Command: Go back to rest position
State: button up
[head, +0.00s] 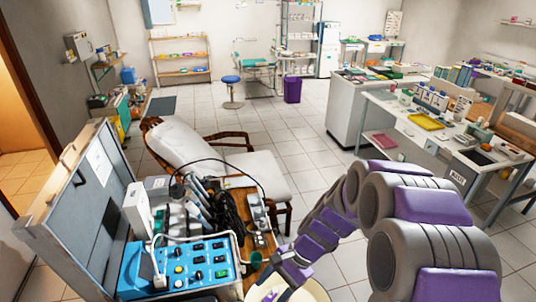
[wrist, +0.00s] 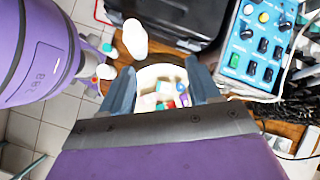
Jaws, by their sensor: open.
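My gripper (wrist: 161,88) shows at the middle of the wrist view, its two dark fingers spread apart with nothing held between them.
A blue control unit (head: 180,266) with knobs and an open grey case (head: 82,205) stand at lower left. Hoses and handpieces crowd the wooden table beside it. A white reclining chair (head: 190,145) is behind. A counter (head: 400,128) stands at right. Tiled floor is clear in the middle.

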jog(key=s+d+r+n+h+b, duration=0.1)
jog(key=s+d+r+n+h, duration=0.1)
jog(key=s, duration=0.5)
jog(key=s+d+r+n+t+h+b, duration=0.1)
jog(key=s+d+r+n+h, duration=0.1)
jog(key=s+d, duration=0.4)
jog(key=s+d+r+n+h+b, duration=0.1)
jog(key=s+d+r+n, duration=0.3)
jog(key=s, duration=0.5)
jog(key=shift+s+d+n+h, duration=0.15)
jog(key=shift+d+n+h, duration=0.15)
jog(key=shift+n+h, duration=0.3)
